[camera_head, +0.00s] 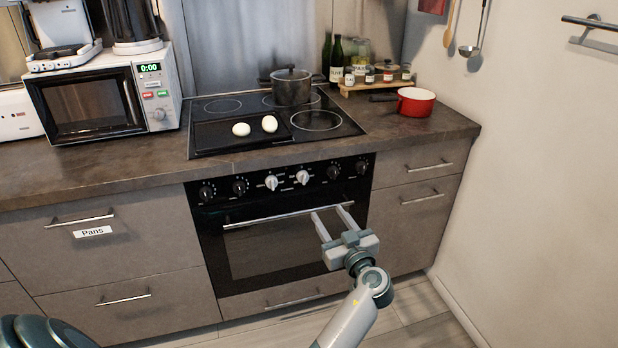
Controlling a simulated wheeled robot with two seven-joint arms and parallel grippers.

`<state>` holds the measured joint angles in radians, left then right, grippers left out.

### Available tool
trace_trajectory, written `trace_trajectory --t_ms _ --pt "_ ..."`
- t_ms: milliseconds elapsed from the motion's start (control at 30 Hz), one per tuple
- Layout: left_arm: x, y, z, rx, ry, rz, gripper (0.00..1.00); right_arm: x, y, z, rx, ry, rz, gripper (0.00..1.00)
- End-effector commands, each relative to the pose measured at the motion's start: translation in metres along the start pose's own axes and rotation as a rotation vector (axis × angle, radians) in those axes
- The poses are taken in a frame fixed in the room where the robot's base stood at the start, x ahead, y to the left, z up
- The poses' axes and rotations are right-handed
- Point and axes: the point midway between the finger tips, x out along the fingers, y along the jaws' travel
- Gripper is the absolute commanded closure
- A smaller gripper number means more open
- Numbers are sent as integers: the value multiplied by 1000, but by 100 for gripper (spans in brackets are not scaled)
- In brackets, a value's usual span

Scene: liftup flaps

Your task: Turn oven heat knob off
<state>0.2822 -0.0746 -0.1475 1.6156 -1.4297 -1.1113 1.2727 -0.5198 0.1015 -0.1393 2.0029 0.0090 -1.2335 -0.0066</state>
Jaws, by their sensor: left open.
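The oven (290,250) is built in under the cooktop and its door is shut. Its black control panel carries a row of knobs. Two larger silver knobs sit in the middle, the left one (271,182) and the right one (302,177); smaller black knobs flank them. The labels are too small to read, so I cannot tell which is the heat knob. My left gripper (331,212) is open and empty, in front of the oven door and below the panel. Its fingers point up toward the right-hand knobs, apparently apart from them. My right gripper is not in view.
The oven door handle (275,216) runs across just beneath the panel, beside my fingers. On the cooktop (210,134) are a dark pot (291,90) and two white eggs (255,127). A red pan (415,103) stands on the counter at right. Drawers flank the oven.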

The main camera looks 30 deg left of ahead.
Motion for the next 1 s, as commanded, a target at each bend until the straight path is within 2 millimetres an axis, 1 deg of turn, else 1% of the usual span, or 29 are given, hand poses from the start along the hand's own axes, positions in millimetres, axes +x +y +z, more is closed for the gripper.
trace_trajectory --t_ms 267,467,567,667,1000 --pt "2 0 0 0 0 0 53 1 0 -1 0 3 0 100" --pt "16 0 -2 2 2 -1 53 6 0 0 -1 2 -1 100" --pt "28 0 -2 1 2 -2 53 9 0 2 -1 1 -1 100" --pt "43 0 -2 2 2 -1 53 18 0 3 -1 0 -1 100" --pt "104 0 -2 2 2 -2 53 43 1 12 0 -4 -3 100"
